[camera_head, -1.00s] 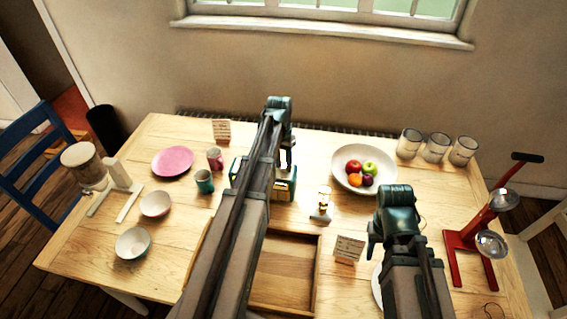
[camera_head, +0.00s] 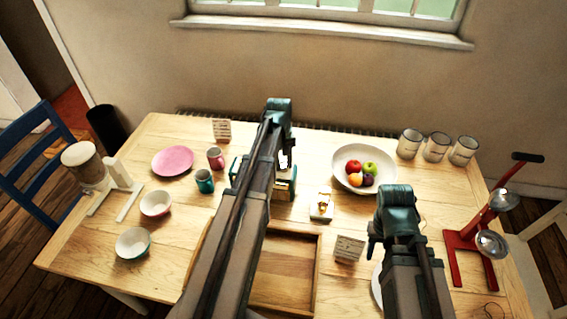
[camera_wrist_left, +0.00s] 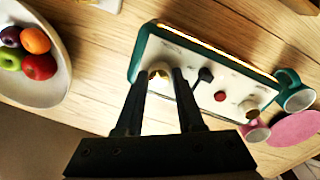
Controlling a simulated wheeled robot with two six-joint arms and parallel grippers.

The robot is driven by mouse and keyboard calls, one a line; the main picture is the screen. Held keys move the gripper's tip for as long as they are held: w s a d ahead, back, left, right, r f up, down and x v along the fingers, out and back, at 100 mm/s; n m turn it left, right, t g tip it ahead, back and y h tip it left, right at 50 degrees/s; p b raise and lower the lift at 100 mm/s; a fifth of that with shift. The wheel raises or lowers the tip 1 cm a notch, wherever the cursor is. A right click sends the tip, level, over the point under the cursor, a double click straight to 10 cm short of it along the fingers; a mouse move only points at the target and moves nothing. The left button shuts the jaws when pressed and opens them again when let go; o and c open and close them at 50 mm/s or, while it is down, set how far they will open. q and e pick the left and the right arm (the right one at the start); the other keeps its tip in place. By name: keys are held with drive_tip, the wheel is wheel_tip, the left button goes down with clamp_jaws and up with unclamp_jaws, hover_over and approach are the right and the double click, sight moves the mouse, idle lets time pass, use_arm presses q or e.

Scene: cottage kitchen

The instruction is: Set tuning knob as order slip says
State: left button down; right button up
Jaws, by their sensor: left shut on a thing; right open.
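A teal-framed device with a white front panel (camera_wrist_left: 178,48) fills the middle of the left wrist view. In the head view the device (camera_head: 286,190) is mostly hidden behind my left arm. Its panel bears a pale brassy knob (camera_wrist_left: 160,70), a black lever (camera_wrist_left: 205,75), a red button (camera_wrist_left: 220,96) and a brown knob (camera_wrist_left: 249,107). My left gripper (camera_wrist_left: 164,80) is shut on the brassy knob. Panel markings are too blurred to read. Two written slips stand on the table, one at the back (camera_head: 222,130), one nearer (camera_head: 348,249); neither is legible. My right gripper (camera_head: 373,246) is open, above the table.
A fruit bowl (camera_head: 343,155) stands right of the device. A small stand with a yellow-orange item (camera_head: 321,206) is in front of it. Mugs (camera_head: 205,181) and a pink plate (camera_head: 172,161) lie left. A wooden tray (camera_head: 312,275) is in front; a red-framed apparatus (camera_head: 455,258) stands right.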

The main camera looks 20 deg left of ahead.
use_arm(q)
drive_tip(key=shift+n, duration=0.5)
drive_tip(key=c, duration=0.5)
unclamp_jaws()
drive_tip(key=r+p, duration=1.3)
drive_tip(key=p, duration=0.1)
drive_tip(key=shift+s+a+r, duration=0.3)
drive_tip(key=shift+r, duration=0.1)
